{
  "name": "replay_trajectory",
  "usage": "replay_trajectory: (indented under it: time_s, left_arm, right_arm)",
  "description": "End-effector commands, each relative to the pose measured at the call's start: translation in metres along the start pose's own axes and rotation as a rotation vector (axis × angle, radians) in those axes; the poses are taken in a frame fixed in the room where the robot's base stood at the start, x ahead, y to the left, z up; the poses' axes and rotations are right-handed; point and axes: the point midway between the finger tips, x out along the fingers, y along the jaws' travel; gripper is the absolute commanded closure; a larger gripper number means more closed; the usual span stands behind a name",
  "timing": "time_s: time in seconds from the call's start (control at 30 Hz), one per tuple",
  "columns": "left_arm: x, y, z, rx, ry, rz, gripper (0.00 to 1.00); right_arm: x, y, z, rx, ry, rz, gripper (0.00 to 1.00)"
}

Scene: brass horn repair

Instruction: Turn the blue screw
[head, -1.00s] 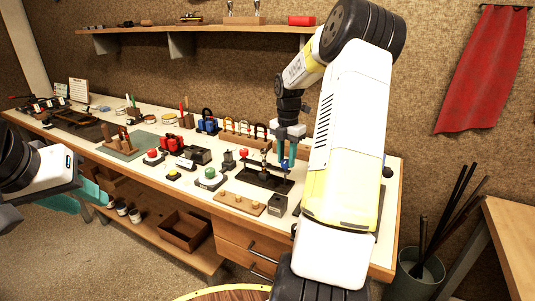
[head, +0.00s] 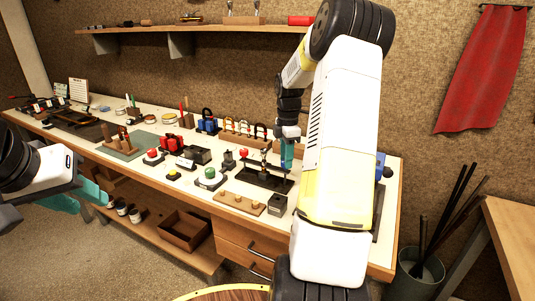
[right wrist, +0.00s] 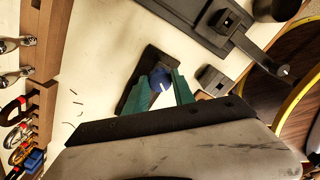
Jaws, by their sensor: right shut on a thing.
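The blue screw (right wrist: 160,80) shows in the right wrist view as a round blue head with a pale mark, by a dark plate (right wrist: 136,96) on the pale bench top. The teal fingers of my right gripper (right wrist: 161,92) are on either side of the head, shut on it. In the head view my right gripper (head: 287,157) points down over the bench, and I cannot make out the screw there. My left gripper (head: 82,198) hangs off the bench's front left, its teal fingers apart and empty.
The workbench (head: 140,178) holds several small fixtures. A black stand with a red ball (head: 244,153) and a wooden block with pegs (head: 240,203) are near my right gripper. A red cloth (head: 485,70) hangs at the right, above a bucket of rods (head: 418,272).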

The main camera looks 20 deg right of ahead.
Motion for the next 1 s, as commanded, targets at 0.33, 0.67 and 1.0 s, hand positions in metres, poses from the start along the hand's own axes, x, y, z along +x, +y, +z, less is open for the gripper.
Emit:
replay_trajectory:
  time_s: [0.33, 0.67, 1.0]
  left_arm:
    - [0.0000, 0.0000, 0.0000, 0.000, 0.000, 0.000, 0.64]
    - [0.0000, 0.0000, 0.0000, 0.000, 0.000, 0.000, 0.64]
    - [0.0000, 0.0000, 0.0000, 0.000, 0.000, 0.000, 0.64]
  right_arm:
    - [-0.0009, 0.0002, -0.0005, 0.326, -0.001, 0.002, 1.00]
    - [-0.0012, -0.0001, -0.0007, 0.639, -0.001, 0.003, 1.00]
    - [-0.0013, 0.0001, -0.0015, 0.961, 0.001, 0.004, 1.00]
